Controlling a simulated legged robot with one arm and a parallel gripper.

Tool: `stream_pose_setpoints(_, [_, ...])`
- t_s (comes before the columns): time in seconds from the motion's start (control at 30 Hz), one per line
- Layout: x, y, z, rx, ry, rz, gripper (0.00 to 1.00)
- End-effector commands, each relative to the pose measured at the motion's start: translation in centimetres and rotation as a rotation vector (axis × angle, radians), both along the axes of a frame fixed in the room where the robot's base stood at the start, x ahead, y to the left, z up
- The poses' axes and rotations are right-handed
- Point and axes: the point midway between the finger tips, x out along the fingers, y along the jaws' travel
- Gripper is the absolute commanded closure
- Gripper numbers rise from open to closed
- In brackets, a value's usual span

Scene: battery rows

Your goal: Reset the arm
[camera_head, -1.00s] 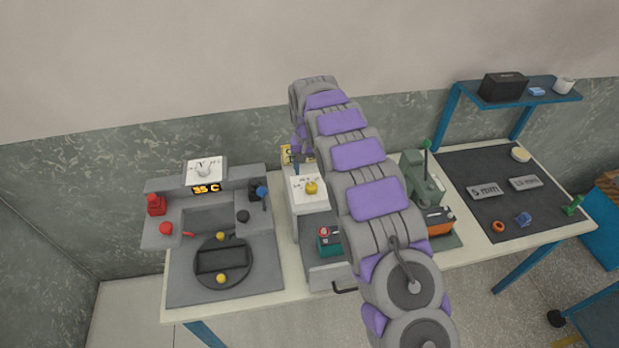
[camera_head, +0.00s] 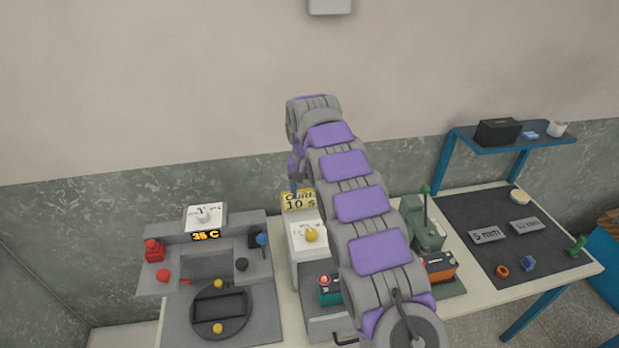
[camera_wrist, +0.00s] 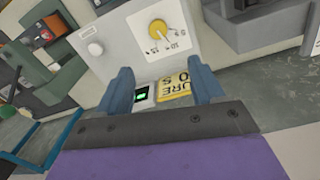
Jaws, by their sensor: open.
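My grey and purple arm rises over the middle of the workbench in the head view. My gripper (camera_head: 294,182) is raised near the wall, above the middle machine, and partly hidden behind my arm. In the wrist view my gripper (camera_wrist: 162,85) shows two blue-grey fingers spread apart with nothing between them. Beyond the fingers are the white dial panel (camera_wrist: 145,42) with its yellow knob (camera_wrist: 158,29) and a yellow sign (camera_wrist: 175,91). In the head view the yellow sign (camera_head: 299,200) reads partly "10 s", and the yellow knob (camera_head: 312,235) is below it.
A grey machine (camera_head: 260,285) with a "35 C" display (camera_head: 206,236) stands at left. A green press (camera_head: 425,235) and teal and orange batteries are at centre. A dark mat (camera_head: 480,214) with small parts lies at right, below a blue shelf (camera_head: 548,142).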

Motion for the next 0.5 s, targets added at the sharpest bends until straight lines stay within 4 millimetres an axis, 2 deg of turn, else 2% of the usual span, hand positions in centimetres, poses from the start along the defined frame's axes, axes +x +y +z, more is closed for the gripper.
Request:
stream_pose_setpoints(0.17, [-0.1,-0.2,0.1,-0.001,0.000,-0.001,0.33])
stream_pose_setpoints(0.27, [-0.6,-1.0,0.7,-0.006,0.002,-0.007,0.33])
stream_pose_setpoints(0.37, [-1.8,-2.7,1.8,-0.015,0.004,-0.019,0.33])
stream_pose_setpoints(0.5, [-4.4,-5.6,3.4,-0.028,0.018,-0.038,0.33])
